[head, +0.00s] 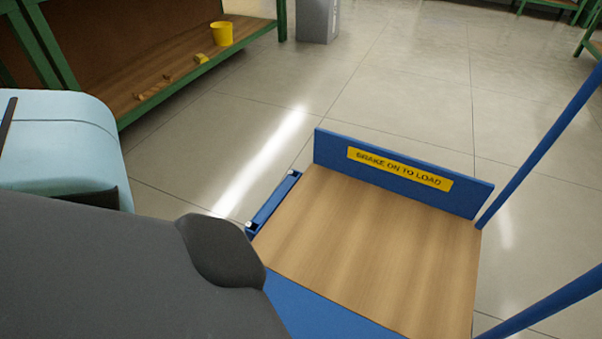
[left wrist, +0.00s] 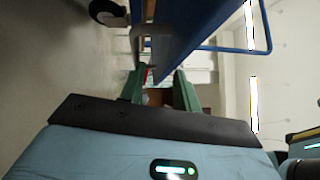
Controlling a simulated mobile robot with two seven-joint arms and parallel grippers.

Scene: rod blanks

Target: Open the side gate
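In the head view a blue cart (head: 300,307) with a bare wooden deck (head: 370,245) stands ahead. A low blue rail with small pale end fittings (head: 273,203) runs along its left edge. I cannot tell whether that rail is the side gate. My left gripper (left wrist: 158,88) shows in the left wrist view, its two greenish fingers apart with nothing seen between them but background. The cart's blue side and a wheel (left wrist: 107,12) are beyond it, apart from the fingers. My right gripper is not in view.
A blue end board (head: 470,198) with a yellow "BRAKE ON TO LOAD" label (head: 400,169) closes the cart's far end. Blue handle tubes (head: 545,140) rise at its right. A green-framed shelf (head: 190,77) with a yellow bucket (head: 221,33) stands at the left. Floor between is clear.

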